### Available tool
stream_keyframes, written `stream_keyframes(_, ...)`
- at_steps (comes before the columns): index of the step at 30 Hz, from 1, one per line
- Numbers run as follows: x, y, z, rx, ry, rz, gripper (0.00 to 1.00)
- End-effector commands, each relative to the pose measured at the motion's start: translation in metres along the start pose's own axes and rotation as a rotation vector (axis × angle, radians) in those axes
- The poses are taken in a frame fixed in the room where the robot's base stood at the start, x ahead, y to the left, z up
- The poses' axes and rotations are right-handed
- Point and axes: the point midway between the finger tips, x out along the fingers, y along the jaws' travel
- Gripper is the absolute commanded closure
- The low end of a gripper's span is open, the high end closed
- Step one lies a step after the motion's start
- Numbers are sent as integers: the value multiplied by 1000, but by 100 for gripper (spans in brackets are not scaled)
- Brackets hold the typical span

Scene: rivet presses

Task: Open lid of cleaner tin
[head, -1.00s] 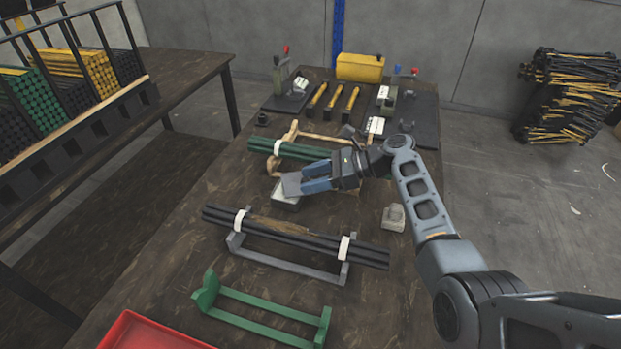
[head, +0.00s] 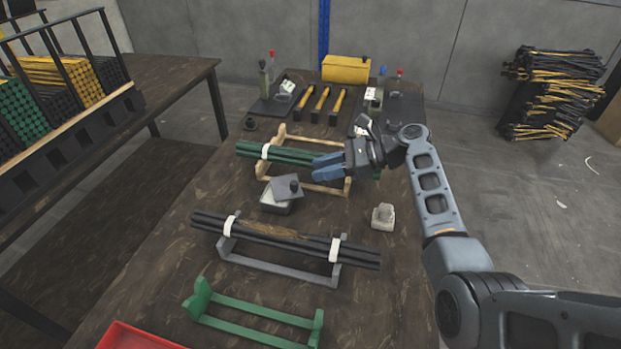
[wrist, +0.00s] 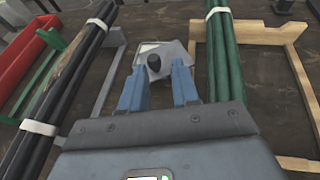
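The cleaner tin (head: 270,206) is a low box with a pale top area, on the table between two racks. Whether the lid is level or tilted is hard to tell. My gripper (head: 316,167) is behind and right of the lid, apart from it. In the wrist view the blue fingers (wrist: 160,68) are spread, with the knob (wrist: 154,62) just beyond the tips and the lid (wrist: 174,50) behind it. They hold nothing.
Dark rods (head: 288,239) lie on a grey rack in front, with an empty green rack (head: 255,318) nearer. Green rods (head: 290,155) rest on a wooden rack behind, close to my fingers. A grey block (head: 382,217) stands to the right. Bare table lies left of the tin.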

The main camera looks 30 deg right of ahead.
Motion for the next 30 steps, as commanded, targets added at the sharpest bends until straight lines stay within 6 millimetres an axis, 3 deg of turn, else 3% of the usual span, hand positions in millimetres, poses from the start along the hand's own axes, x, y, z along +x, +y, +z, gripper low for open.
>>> stream_keyframes(9, 62, -51, 81, -76, -188, -357, 100)
stream_keyframes(18, 88, -82, 150, -29, -363, -739, 100)
stream_keyframes(24, 93, -86, 172, 75, -435, -983, 100)
stream_keyframes(30, 94, -76, 175, 224, -452, -1213, 100)
